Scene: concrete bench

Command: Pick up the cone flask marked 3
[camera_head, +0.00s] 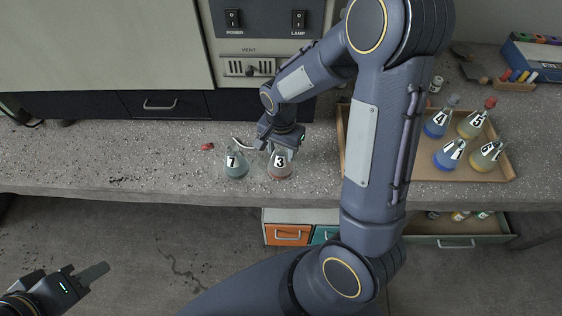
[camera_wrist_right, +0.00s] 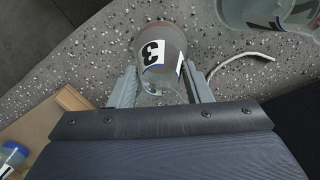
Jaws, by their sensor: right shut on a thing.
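The cone flask marked 3 (camera_head: 280,167) stands on the concrete bench, with reddish contents low in it. It also shows in the right wrist view (camera_wrist_right: 160,52), its label turned sideways. My right gripper (camera_head: 278,147) reaches down to its upper part; in the wrist view its two fingers (camera_wrist_right: 158,88) lie either side of the neck, shut on it. Whether the flask's base touches the bench is hard to tell. My left gripper (camera_head: 88,278) is at the lower left, away from the bench and empty; its jaw gap is not clear.
A flask marked 7 (camera_head: 235,165) stands close left of flask 3. A wooden tray (camera_head: 421,172) on the right holds several flasks with blue and yellow liquid. A small red item (camera_head: 208,147) and a pale curved strip lie near flask 7. The bench's left is mostly clear.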

